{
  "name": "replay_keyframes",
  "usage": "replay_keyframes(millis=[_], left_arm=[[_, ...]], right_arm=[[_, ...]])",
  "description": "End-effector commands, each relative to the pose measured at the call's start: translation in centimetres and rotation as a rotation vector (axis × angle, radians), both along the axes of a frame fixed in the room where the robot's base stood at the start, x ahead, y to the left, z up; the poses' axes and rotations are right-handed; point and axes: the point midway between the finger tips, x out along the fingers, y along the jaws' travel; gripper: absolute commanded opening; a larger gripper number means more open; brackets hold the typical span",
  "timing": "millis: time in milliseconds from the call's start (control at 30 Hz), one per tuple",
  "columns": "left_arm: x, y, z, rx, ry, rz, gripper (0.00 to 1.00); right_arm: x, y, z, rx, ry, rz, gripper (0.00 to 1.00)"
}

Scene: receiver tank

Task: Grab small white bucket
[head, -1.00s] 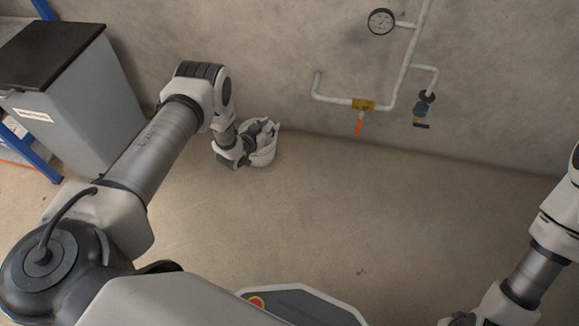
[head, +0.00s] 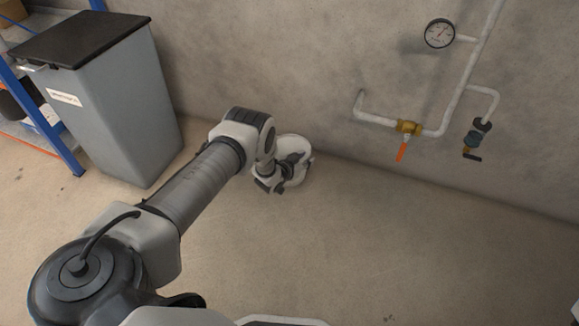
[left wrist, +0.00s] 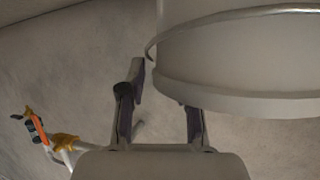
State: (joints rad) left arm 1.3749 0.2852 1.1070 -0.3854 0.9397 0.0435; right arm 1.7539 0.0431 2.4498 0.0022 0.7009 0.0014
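The small white bucket (head: 297,150) stands on the floor close to the concrete wall, partly hidden by my left gripper (head: 287,167). In the left wrist view the bucket (left wrist: 235,60) fills the upper right, with a thin wire handle across its side and a banded edge toward the gripper. My left gripper (left wrist: 163,92) is open, its two fingers apart. One finger shows left of the bucket; the tip of the other is hidden behind the banded edge. I cannot tell whether either finger touches it. My right gripper is out of view.
A grey bin (head: 125,105) with a black lid stands left of my left arm, beside a blue shelf frame (head: 45,120). White pipes with a brass valve (head: 408,127) and a gauge (head: 440,33) are on the wall. The floor to the right is clear.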

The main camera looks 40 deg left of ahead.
Motion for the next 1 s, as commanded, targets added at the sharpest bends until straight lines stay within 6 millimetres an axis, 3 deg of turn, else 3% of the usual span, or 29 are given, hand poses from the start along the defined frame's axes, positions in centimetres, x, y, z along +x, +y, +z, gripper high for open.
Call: replay_keyframes(millis=[33, 100, 567, 867, 1000], left_arm=[[0.0, 0.0, 0.0, 0.0, 0.0, 0.0, 0.23], [0.0, 0.0, 0.0, 0.0, 0.0, 0.0, 0.0], [0.0, 0.0, 0.4, 0.0, -0.001, 0.0, 0.0], [0.0, 0.0, 4.1, 0.001, -0.002, -0.001, 0.0], [-2.3, -1.3, 4.4, -0.002, 0.004, -0.002, 0.0]], right_arm=[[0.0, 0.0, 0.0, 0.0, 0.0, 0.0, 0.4], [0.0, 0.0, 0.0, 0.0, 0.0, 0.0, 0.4], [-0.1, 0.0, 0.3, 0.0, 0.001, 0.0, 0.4], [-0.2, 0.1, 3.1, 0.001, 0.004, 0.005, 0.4], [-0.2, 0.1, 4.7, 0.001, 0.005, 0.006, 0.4]])
